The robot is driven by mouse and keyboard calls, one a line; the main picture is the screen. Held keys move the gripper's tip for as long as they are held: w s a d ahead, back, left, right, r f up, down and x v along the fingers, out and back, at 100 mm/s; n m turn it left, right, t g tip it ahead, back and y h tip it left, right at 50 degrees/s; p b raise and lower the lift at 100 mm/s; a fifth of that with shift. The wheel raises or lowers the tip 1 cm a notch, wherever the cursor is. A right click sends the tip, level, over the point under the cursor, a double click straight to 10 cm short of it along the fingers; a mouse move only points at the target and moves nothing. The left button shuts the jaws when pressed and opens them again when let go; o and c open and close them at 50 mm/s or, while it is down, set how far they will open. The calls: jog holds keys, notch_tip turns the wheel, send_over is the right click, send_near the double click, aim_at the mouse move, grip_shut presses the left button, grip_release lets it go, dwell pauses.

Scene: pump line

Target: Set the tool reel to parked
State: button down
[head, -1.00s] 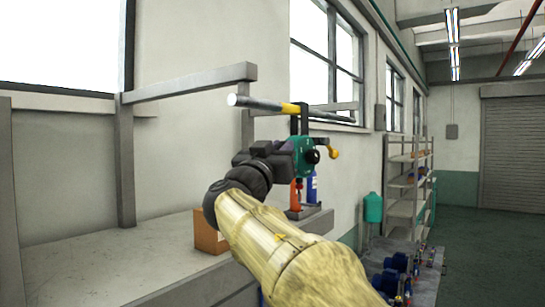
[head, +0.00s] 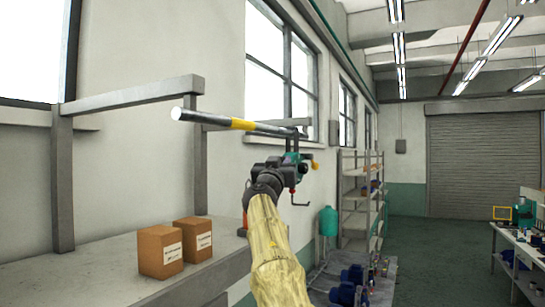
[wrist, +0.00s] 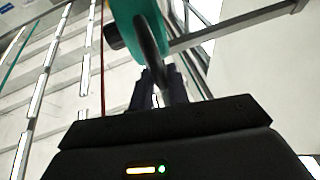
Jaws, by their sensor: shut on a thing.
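The tool reel (head: 300,171) is a teal housing with a yellow-orange knob on its right and a red hook below. It hangs by a dark bracket from the overhead rail (head: 205,120), well to the right of the rail's yellow band (head: 243,124). My gripper (head: 284,172) reaches the reel's near side. In the wrist view the teal reel body (wrist: 136,12) is at the top, and a dark curved handle (wrist: 152,42) runs down between my fingers (wrist: 165,92). My gripper is shut on this handle. The fingertips are partly hidden in the head view.
Two cardboard boxes (head: 160,251) (head: 193,239) stand on the grey bench (head: 105,272) at left. Blue pumps (head: 349,284) stand at lower right before shelving (head: 361,190). A workbench (head: 518,240) is at far right. The green floor between is clear.

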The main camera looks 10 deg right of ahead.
jog(key=shift+w+d+r, duration=0.1)
jog(key=shift+w+d, duration=0.45)
jog(key=shift+w, duration=0.1)
jog(key=shift+a, duration=0.1)
jog(key=shift+r, duration=0.1)
jog(key=c, duration=1.7)
grip_release()
jog(key=shift+o, duration=1.1)
jog(key=shift+w, duration=0.15)
jog(key=shift+w+f, duration=0.15)
jog(key=shift+f, duration=0.05)
jog(key=shift+w, duration=0.1)
